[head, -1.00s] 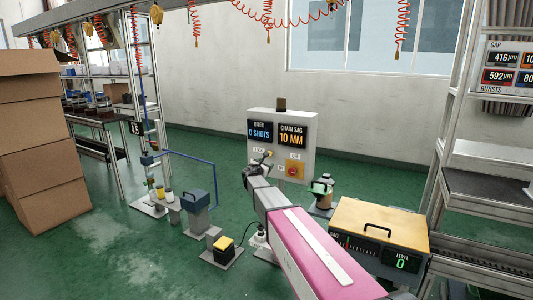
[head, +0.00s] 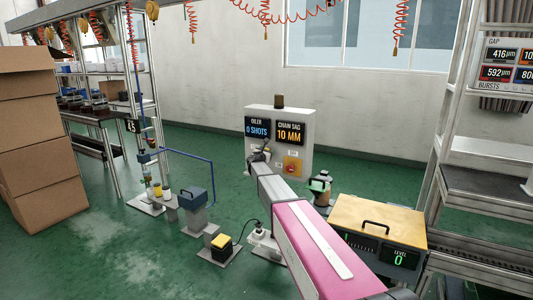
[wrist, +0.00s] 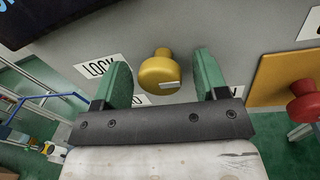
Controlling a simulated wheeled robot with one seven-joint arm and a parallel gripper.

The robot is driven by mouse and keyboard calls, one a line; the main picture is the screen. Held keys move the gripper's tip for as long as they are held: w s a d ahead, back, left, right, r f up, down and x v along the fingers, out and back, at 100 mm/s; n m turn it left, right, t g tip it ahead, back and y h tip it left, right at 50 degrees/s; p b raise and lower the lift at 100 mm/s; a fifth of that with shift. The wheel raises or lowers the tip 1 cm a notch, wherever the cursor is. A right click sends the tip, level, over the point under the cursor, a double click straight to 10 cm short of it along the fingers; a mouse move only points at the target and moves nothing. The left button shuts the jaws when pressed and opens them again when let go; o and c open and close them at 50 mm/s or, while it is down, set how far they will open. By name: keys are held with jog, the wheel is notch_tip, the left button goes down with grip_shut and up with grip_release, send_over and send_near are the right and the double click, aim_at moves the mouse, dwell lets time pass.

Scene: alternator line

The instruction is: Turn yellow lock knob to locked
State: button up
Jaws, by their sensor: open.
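The yellow lock knob (wrist: 159,74) sticks out from the grey panel in the wrist view, with a white mark on its face. A "LOCK" label (wrist: 102,66) is to its left, and another label below it is partly covered. My gripper (wrist: 165,80) is open, with one green finger on each side of the knob and gaps on both sides. In the head view my gripper (head: 262,154) is at the front of the control box (head: 305,150), and the knob is hidden there.
A red knob on a yellow plate (wrist: 300,95) is right of the lock knob; the plate also shows in the head view (head: 293,165). A yellow-topped box (head: 380,222) stands near my arm at right. Open green floor (head: 110,240) lies at left.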

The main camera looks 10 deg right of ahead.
jog(key=shift+w+d, duration=0.1)
jog(key=shift+w, duration=0.1)
jog(key=c, duration=0.9)
